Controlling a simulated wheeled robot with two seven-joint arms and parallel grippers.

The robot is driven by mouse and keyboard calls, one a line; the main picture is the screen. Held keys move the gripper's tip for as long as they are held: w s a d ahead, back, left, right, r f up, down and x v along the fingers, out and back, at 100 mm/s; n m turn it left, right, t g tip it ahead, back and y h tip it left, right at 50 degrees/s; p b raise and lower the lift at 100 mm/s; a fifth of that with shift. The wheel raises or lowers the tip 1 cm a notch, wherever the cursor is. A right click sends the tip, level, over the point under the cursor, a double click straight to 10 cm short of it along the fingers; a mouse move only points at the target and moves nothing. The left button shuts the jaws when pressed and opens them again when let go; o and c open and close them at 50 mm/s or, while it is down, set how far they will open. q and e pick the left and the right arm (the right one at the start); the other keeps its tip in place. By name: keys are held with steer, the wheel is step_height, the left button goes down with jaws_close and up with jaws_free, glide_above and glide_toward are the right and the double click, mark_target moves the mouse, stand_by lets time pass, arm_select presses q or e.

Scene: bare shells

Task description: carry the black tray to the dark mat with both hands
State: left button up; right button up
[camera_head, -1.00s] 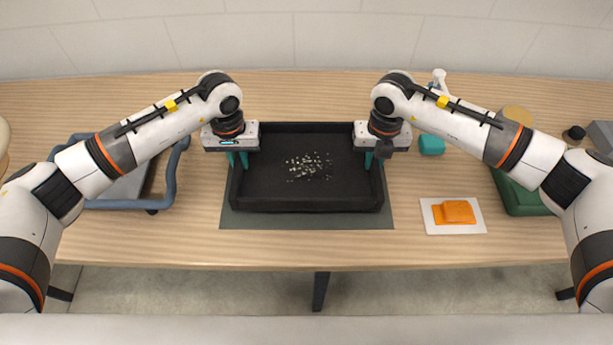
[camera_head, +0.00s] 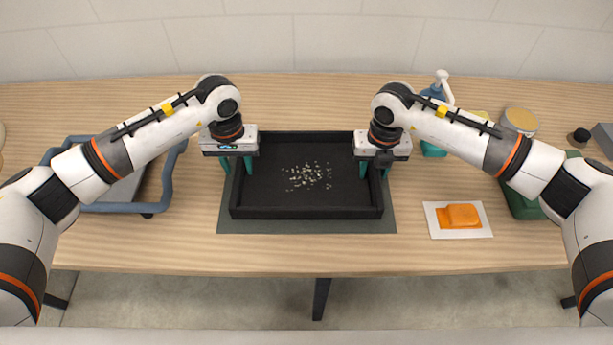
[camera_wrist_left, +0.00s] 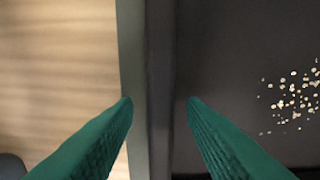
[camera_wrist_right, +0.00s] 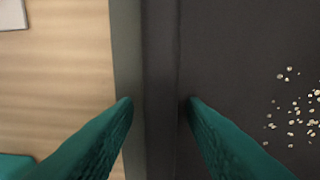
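The black tray (camera_head: 307,212) rests level on the dark mat (camera_head: 307,227), whose edge shows along the tray's front and sides. Small pale bits (camera_head: 307,176) lie scattered on the tray's floor. My left gripper (camera_head: 236,167) is open, its teal fingers on either side of the tray's left wall; the left wrist view shows that wall (camera_wrist_left: 160,100) between the fingers with gaps. My right gripper (camera_head: 375,170) is open the same way around the right wall, which the right wrist view shows between its fingers (camera_wrist_right: 160,105). The tray's far corners are partly hidden.
A blue-framed grey tray (camera_head: 125,207) is at the left. At the right are an orange block on a white square (camera_head: 460,218), a blue pump bottle (camera_head: 434,95), a green container (camera_head: 522,203) and a round-lidded jar (camera_head: 520,121). The table front is clear.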

steer(key=shift+r, duration=0.25)
arm_select(q)
step_height(320, 180, up, 10)
steer(key=shift+r, duration=0.25)
arm_select(e)
step_height(320, 180, up, 12)
steer(key=shift+f, duration=0.2)
stand_by(0.3)
